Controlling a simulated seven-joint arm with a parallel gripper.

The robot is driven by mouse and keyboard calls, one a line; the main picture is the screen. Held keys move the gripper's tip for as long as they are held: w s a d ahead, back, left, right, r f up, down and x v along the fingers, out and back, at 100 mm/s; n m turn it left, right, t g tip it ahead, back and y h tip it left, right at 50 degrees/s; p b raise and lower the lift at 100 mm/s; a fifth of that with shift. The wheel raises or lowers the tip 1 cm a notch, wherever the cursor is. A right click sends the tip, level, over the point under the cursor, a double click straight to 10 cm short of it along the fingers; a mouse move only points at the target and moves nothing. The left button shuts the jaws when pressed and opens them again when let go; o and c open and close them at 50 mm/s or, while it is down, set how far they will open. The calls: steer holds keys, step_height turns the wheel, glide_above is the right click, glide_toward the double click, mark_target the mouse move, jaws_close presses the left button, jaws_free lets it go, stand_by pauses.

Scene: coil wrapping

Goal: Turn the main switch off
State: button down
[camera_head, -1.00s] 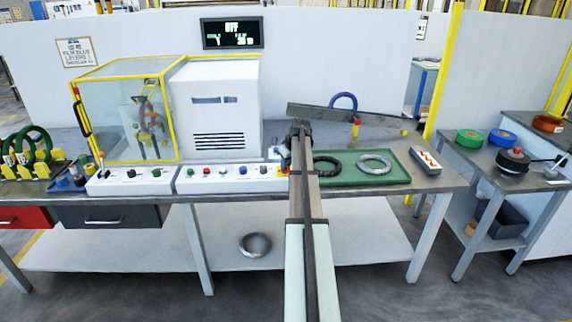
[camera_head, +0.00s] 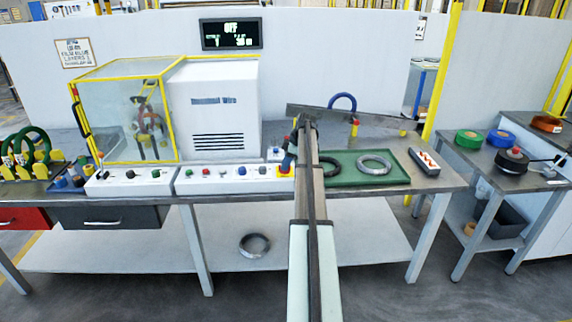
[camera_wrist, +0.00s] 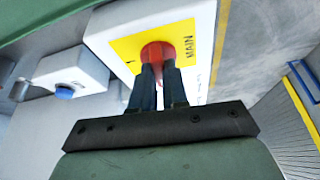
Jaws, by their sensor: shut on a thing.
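The main switch is a red knob (camera_wrist: 157,53) on a yellow plate (camera_wrist: 182,38) marked MAIN, at the end of a white control panel in the wrist view. In the head view its yellow plate (camera_head: 284,175) shows at the panel's right end, partly behind my gripper (camera_head: 287,165). My gripper (camera_wrist: 160,66) is shut on the red knob, with one dark finger on each side. The fingers and the gripper body hide part of the knob, so its exact turn is hard to read.
The white control panel (camera_head: 225,181) has several buttons and knobs. A green tray (camera_head: 395,171) with coils lies right of my arm. A yellow-framed machine (camera_head: 125,110) stands behind the panels.

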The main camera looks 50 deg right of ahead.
steer(key=shift+n+g, duration=0.3)
steer(key=shift+n, duration=0.3)
steer(key=c, duration=1.1)
jaws_free()
steer(key=shift+c, duration=0.2)
steer(key=v, duration=1.3)
steer(key=shift+s+d+r, duration=0.2)
steer(key=shift+d+r, duration=0.1)
steer(key=shift+d, duration=0.05)
steer(key=shift+w+y, duration=0.1)
steer(key=shift+y, duration=0.2)
